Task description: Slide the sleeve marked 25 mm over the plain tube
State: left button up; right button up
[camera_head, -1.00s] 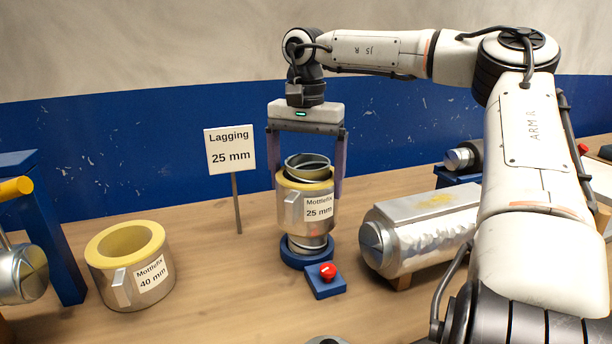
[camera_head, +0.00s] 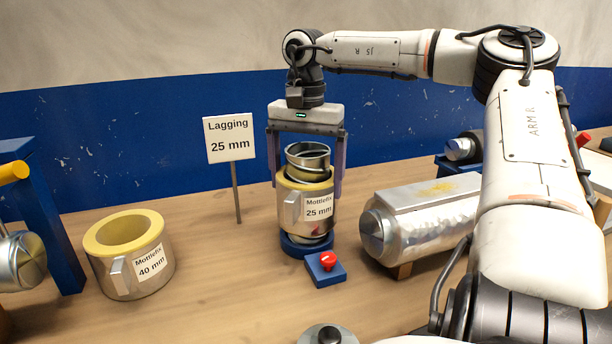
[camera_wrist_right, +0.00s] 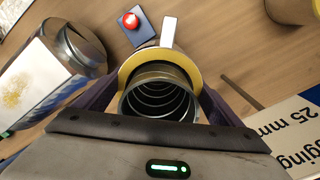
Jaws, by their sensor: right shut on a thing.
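The sleeve marked 25 mm (camera_head: 292,207) is silver with a yellow inner lining, upright around the plain tube (camera_head: 307,158). The ribbed metal tube sticks out above the sleeve's rim, and a short stretch shows below it, above the blue round base (camera_head: 292,246). My right gripper (camera_head: 309,190) points down with one finger on each side of the sleeve, shut on it. In the right wrist view the sleeve's yellow rim (camera_wrist_right: 126,70) surrounds the open tube (camera_wrist_right: 158,97). My left gripper is not in view.
A sign reading "Lagging 25 mm" (camera_head: 230,138) stands behind left. A wider sleeve marked 40 mm (camera_head: 113,268) stands at left. A red button on a blue box (camera_head: 326,267) sits close in front of the base. A silver-clad horizontal cylinder (camera_head: 420,222) lies at right.

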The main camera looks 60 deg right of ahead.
jog(key=shift+f+b, duration=0.7)
jog(key=shift+f, duration=0.8)
jog(key=o, duration=0.9)
jog(key=shift+r, duration=0.1)
notch_tip(320, 180, up, 10)
jog(key=shift+r+p, duration=0.1)
jog(key=shift+p, duration=0.55)
